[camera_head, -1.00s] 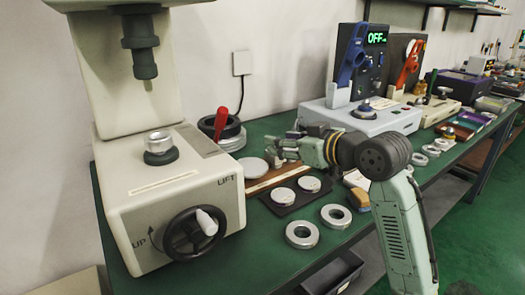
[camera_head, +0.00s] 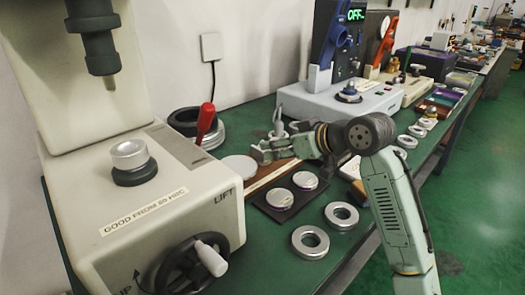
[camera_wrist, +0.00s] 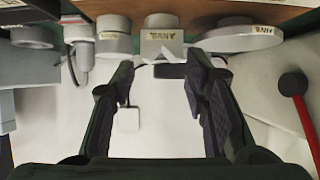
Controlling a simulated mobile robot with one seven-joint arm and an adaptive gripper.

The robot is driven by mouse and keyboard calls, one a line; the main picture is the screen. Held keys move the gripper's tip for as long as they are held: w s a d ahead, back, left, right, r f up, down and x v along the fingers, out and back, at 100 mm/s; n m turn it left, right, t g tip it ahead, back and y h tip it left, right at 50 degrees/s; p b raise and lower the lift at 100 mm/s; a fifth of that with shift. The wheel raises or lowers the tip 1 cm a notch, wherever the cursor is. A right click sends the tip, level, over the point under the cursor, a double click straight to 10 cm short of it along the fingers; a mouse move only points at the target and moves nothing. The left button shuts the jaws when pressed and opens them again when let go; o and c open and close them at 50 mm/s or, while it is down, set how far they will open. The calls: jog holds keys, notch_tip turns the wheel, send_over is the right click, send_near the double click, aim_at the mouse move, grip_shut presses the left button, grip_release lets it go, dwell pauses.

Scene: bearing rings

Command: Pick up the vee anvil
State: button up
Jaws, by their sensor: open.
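The vee anvil (camera_wrist: 163,46) is a small pale block with a V-shaped notch and a label, seen upside down at the top middle of the wrist view. It stands in a row between a round anvil (camera_wrist: 113,40) and a wide disc anvil (camera_wrist: 240,40). My gripper (camera_wrist: 160,78) is open and empty, its two fingers spread just short of the vee anvil, which lines up with the gap. In the head view my gripper (camera_head: 262,152) is over the wooden board (camera_head: 272,177), and I cannot make out the vee anvil there.
The hardness tester (camera_head: 140,210) with its handwheel (camera_head: 190,262) stands at the left. A dark plate with two pale discs (camera_head: 278,198) and two metal rings (camera_head: 310,241) lie in front of the board. A red-handled tool (camera_head: 205,122) stands behind. A blue-handled machine (camera_head: 335,100) is farther back.

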aim_at(258, 147)
jog(key=p+x, duration=0.1)
jog(key=x, duration=0.4)
jog(key=shift+a+r, duration=0.1)
jog(key=shift+r, duration=0.05)
jog(key=shift+w+a+f, duration=0.25)
jog(key=shift+a+f, duration=0.05)
grip_shut()
